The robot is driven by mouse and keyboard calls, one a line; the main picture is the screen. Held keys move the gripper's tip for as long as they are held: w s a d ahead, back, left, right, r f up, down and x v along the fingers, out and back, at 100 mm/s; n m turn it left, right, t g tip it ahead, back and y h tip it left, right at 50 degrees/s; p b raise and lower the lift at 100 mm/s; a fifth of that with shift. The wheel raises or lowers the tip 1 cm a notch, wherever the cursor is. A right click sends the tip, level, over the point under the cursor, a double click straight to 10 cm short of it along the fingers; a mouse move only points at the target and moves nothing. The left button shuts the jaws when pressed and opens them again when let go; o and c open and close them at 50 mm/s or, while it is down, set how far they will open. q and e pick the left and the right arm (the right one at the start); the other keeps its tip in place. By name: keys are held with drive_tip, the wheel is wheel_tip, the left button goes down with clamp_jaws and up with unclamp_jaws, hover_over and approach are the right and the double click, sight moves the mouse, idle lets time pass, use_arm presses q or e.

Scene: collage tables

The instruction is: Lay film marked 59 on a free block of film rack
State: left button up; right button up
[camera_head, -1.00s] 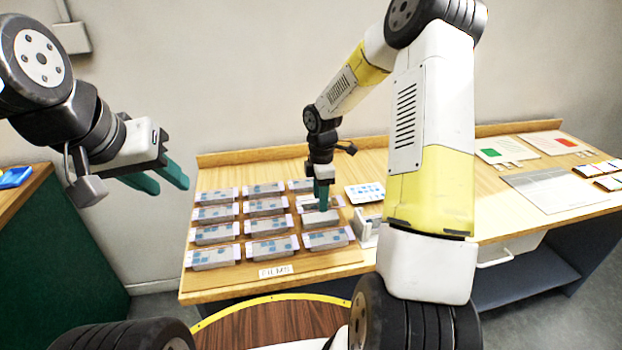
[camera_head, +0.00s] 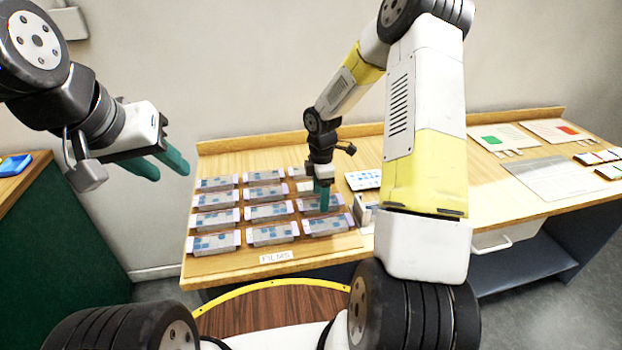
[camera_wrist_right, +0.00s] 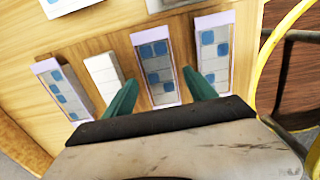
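The film rack (camera_head: 349,240) is a wooden board with rows of grey blocks. Most blocks carry pale films with blue squares and pinkish ends. My right gripper (camera_head: 322,208) is low over the right column, third row from the back. In the right wrist view its green fingers (camera_wrist_right: 160,76) stand apart on either side of a film (camera_wrist_right: 157,62), which appears to lie on its block. A bare white block (camera_wrist_right: 103,72) is beside it, and another film (camera_wrist_right: 213,55) lies on the other side. No film number is legible. My left gripper (camera_head: 172,175) is open and empty, left of the table.
A FILMS label (camera_head: 276,257) is at the rack's front. A white card with blue squares (camera_head: 363,180) and a small holder (camera_head: 361,212) are right of the rack. Sheets with green (camera_head: 492,140) and red marks lie far right. A green cabinet (camera_head: 60,250) stands left.

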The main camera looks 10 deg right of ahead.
drive_tip(key=shift+r, duration=0.1)
wheel_tip(320, 180, up, 8)
drive_tip(key=shift+f, duration=0.2)
idle(0.4)
drive_tip(key=s+r+m+t, duration=0.2)
drive_tip(key=s+r+m, duration=0.25)
drive_tip(key=r, duration=0.35)
drive_tip(key=s+r+m+t, duration=0.1)
drive_tip(key=s+r+m, duration=0.4)
drive_tip(key=r, duration=0.4)
drive_tip(key=s+a+r+m+t+y, duration=0.1)
drive_tip(key=s+r+m, duration=0.2)
drive_tip(key=s, duration=0.4)
drive_tip(key=s+a+r+m+t+y, duration=0.1)
drive_tip(key=s+r+m+t, duration=0.1)
drive_tip(key=s+m, duration=0.3)
drive_tip(key=s, duration=0.2)
drive_tip(key=shift+s+r, duration=0.4)
